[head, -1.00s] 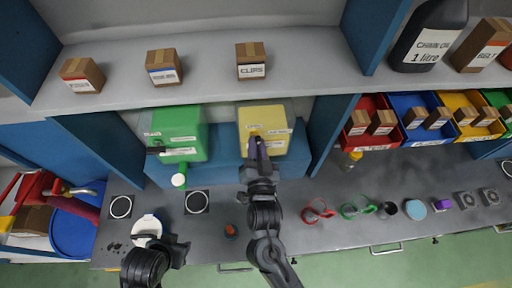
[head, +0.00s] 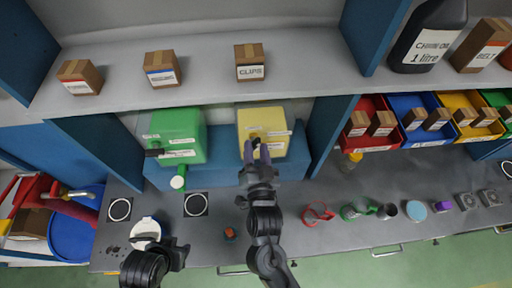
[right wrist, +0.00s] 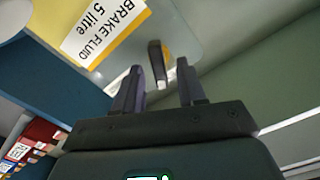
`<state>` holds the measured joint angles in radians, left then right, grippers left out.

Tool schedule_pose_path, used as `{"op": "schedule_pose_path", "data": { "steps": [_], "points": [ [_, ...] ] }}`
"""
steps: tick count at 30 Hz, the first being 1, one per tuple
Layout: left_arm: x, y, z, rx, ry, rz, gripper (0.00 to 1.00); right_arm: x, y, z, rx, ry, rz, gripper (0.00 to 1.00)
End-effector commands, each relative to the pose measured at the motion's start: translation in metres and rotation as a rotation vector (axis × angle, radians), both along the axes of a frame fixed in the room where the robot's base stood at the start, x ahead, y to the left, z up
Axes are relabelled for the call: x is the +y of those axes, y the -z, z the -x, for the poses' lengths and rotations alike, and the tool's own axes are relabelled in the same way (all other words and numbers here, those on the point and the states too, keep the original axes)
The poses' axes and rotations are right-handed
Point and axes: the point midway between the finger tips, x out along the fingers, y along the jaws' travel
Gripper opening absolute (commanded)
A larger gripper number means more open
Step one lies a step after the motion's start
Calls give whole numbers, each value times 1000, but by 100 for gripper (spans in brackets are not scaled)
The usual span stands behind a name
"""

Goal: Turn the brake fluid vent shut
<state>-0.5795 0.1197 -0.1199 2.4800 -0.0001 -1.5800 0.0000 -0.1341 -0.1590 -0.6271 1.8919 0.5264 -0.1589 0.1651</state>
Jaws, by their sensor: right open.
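The brake fluid container (head: 277,119) is a yellow box on the blue ledge below the shelf. Its label (right wrist: 103,30) reads BRAKE FLUID 5 litre in the right wrist view. A small dark lever-like piece with a pale end, which looks like the vent (right wrist: 155,58), stands out from the container. My right gripper (head: 257,152) is open in front of the container. In the right wrist view its fingertips (right wrist: 160,66) lie on either side of the dark piece, with gaps visible on both sides. My left gripper (head: 180,252) is low at the left; its jaws are unclear.
A green container (head: 180,130) with a dark tap stands left of the yellow one. Blue partitions (head: 328,135) flank the bay. Red and green rings (head: 318,213) lie on the grey bench to the right. Small boxes (head: 250,62) stand on the shelf above.

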Motion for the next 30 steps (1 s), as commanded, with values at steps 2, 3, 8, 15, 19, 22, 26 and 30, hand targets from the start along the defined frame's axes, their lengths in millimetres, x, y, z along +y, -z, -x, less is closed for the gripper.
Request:
{"op": "schedule_pose_path", "data": {
  "steps": [2, 3, 8, 15, 19, 22, 26, 30],
  "points": [
    [0, 4, 0, 0, 0, 0, 40, -1, 3, 11, 2, -1, -1, 40],
    [0, 6, 0, 0, 0, 0, 40, -1, 3, 17, 2, -1, -1, 40],
    [0, 13, 0, 0, 0, 0, 40, -4, 4, 46, 2, 0, -2, 40],
    [0, 20, 0, 1, 1, 0, 40, -7, 3, 82, 3, -1, -1, 40],
    [0, 22, 0, 1, 1, 0, 40, -8, 2, 93, 1, 0, 0, 40],
    [0, 22, 0, 1, 1, 0, 40, -8, 1, 97, 1, 0, 0, 40],
    [0, 22, 0, 1, 1, 0, 40, -8, 0, 99, 1, 0, 0, 40],
    [0, 22, 0, 1, 0, 0, 40, -8, 0, 99, 1, 0, 0, 40]
  ]
}}
